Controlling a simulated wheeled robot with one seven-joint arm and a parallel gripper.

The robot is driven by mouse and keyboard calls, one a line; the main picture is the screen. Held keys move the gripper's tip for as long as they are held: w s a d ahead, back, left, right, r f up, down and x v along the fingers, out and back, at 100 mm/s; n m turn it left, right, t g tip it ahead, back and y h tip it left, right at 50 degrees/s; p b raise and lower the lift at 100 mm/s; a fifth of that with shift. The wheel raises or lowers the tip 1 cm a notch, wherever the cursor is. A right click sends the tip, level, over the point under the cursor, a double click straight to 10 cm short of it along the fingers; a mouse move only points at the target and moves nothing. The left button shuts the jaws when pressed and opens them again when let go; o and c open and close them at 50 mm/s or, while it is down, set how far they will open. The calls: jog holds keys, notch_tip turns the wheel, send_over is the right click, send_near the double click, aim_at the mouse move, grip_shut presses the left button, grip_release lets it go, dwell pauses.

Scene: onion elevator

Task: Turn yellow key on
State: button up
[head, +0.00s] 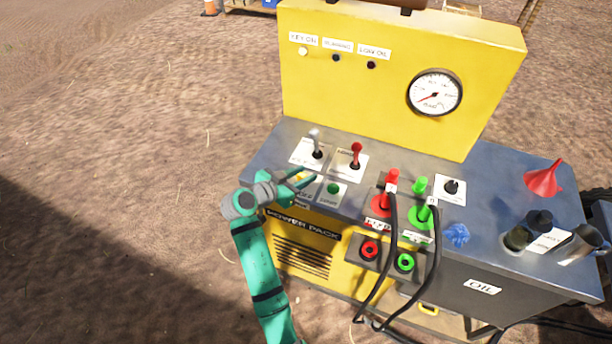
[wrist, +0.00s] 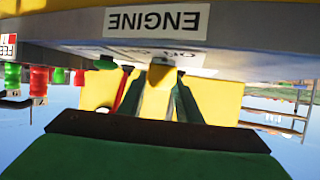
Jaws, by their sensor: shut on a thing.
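The yellow key (head: 299,177) sits on the left part of the power pack's grey top panel, mostly covered by my gripper in the head view. In the wrist view, the yellow key (wrist: 158,80) stands between the two green fingers. My gripper (head: 304,178) comes from the front left and is shut on the key. The fingers also show in the wrist view (wrist: 158,100). The KEY ON lamp (head: 303,52) on the yellow upright panel looks pale, while the two lamps to its right look dark.
Close to the gripper are a grey-handled lever (head: 315,141), a red lever (head: 356,153) and a green button (head: 333,188). Red couplings (head: 381,203) and green couplings (head: 420,215) with black hoses stand to the right. The ground left of the machine is clear.

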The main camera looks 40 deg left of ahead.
jog(key=shift+s+a+m+h, duration=0.2)
jog(key=shift+m+h, duration=0.5)
jog(key=shift+h, duration=0.1)
jog(key=shift+m+g+h, duration=0.3)
jog(key=shift+h, duration=0.1)
jog(key=shift+d+f, duration=0.1)
jog(key=o, duration=0.9)
jog(key=shift+o, duration=0.7)
jog(key=shift+w, duration=0.15)
jog(key=v, duration=1.1)
jog(key=shift+w, duration=0.15)
